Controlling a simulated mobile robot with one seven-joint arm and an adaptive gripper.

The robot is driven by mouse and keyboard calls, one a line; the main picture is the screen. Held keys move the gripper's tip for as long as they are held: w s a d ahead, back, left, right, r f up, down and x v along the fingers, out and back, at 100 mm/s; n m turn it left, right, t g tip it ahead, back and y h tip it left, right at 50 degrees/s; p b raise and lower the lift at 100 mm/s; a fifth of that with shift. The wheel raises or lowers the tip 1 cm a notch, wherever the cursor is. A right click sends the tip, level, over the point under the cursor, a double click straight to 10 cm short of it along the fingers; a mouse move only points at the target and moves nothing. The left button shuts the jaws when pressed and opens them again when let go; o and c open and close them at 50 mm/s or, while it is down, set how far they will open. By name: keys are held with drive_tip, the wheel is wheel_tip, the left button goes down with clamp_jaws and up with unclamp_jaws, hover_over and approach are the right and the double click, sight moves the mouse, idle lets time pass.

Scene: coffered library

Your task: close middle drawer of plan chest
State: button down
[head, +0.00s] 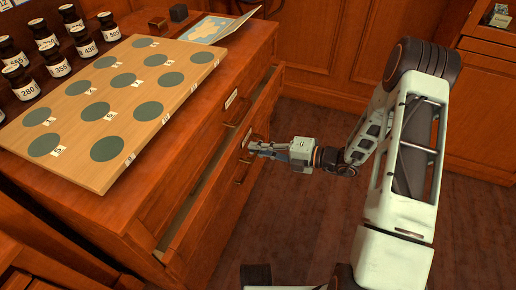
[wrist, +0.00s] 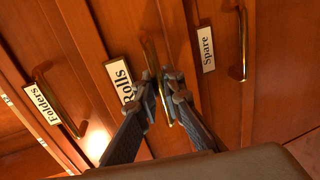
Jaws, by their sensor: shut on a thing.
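The wooden plan chest (head: 150,205) stands at the left in the head view. Its middle drawer (head: 205,215) stands out from the chest, with a dark gap behind its front. In the wrist view this drawer has the label "Rolls" (wrist: 122,80) and a brass handle (wrist: 152,55). My gripper (head: 253,147) is at this drawer's front, and the wrist view shows its fingertips (wrist: 160,82) closed around the handle. The fingers hide part of the handle. The drawers labelled "Folders" (wrist: 42,104) and "Spare" (wrist: 208,50) lie on either side in the wrist view.
A wooden board with green discs (head: 120,100) lies on the chest top, with several labelled jars (head: 55,62) behind it and a map-like sheet (head: 208,28) nearby. A wooden cabinet (head: 490,110) stands at the right. The floor (head: 290,220) before the chest is clear.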

sight(247, 145)
drive_tip(key=shift+r+p+x, duration=0.2)
drive_tip(key=shift+r+x, duration=0.05)
drive_tip(key=shift+x, duration=0.85)
drive_tip(key=shift+r+p+x, duration=0.2)
drive_tip(key=shift+x, duration=0.9)
drive_tip(key=c, duration=2)
unclamp_jaws()
drive_tip(key=shift+a, duration=0.15)
drive_tip(key=shift+c, duration=0.2)
drive_tip(key=v, duration=1.2)
